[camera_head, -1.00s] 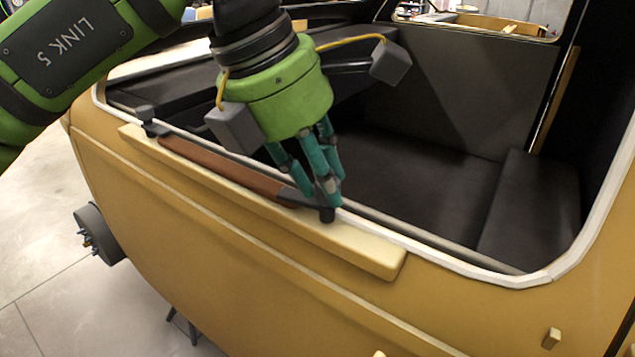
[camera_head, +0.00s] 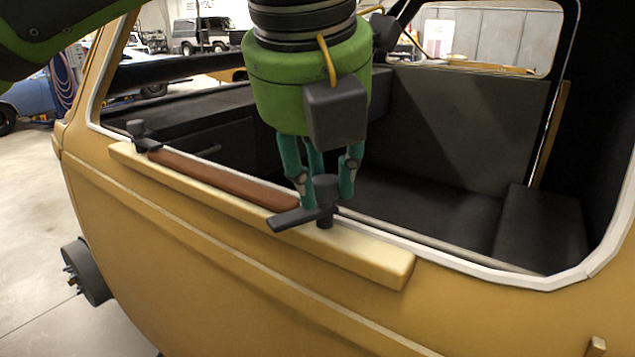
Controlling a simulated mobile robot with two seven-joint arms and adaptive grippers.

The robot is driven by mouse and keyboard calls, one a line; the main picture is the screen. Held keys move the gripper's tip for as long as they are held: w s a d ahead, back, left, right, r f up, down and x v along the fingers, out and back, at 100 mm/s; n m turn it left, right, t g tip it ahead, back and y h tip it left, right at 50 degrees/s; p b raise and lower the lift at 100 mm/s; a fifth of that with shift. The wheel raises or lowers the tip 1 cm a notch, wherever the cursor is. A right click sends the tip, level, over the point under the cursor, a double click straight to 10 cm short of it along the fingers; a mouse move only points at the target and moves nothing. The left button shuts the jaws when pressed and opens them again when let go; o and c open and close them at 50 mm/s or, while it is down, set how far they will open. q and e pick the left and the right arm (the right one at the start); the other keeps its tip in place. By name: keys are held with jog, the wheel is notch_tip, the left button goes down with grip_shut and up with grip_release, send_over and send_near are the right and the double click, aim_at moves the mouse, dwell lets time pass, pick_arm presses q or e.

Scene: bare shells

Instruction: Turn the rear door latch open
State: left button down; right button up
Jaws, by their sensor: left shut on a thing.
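The near latch is a dark grey knob with a flat lever (camera_head: 297,218) on the cream ledge (camera_head: 372,262) below the window opening. Its lever points left and a little toward me, out across the ledge. My left gripper (camera_head: 326,190) comes down from above, with its teal fingers on either side of the latch knob. It is shut on the latch; the knob hides part of the grip. A second dark latch (camera_head: 138,132) stands at the far left end of the ledge. My right gripper is not in view.
A brown strip (camera_head: 220,180) lies along the ledge between the latches. The yellow body shell (camera_head: 200,270) has a white-edged window opening (camera_head: 480,262) with a dark interior behind. A wheel hub (camera_head: 85,272) sticks out at lower left.

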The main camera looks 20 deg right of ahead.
pick_arm(q)
jog(key=n, duration=0.2)
jog(key=shift+d+r+n+t+y, duration=0.15)
jog(key=shift+r+n+t+y, duration=0.15)
jog(key=shift+t, duration=0.1)
jog(key=shift+n+y, duration=0.5)
jog(key=shift+n, duration=1.1)
jog(key=c, duration=1.1)
grip_release()
jog(key=shift+o, duration=0.4)
jog(key=shift+w+d+f+b, duration=0.15)
jog(key=shift+w+b, duration=0.05)
jog(key=shift+b, duration=0.1)
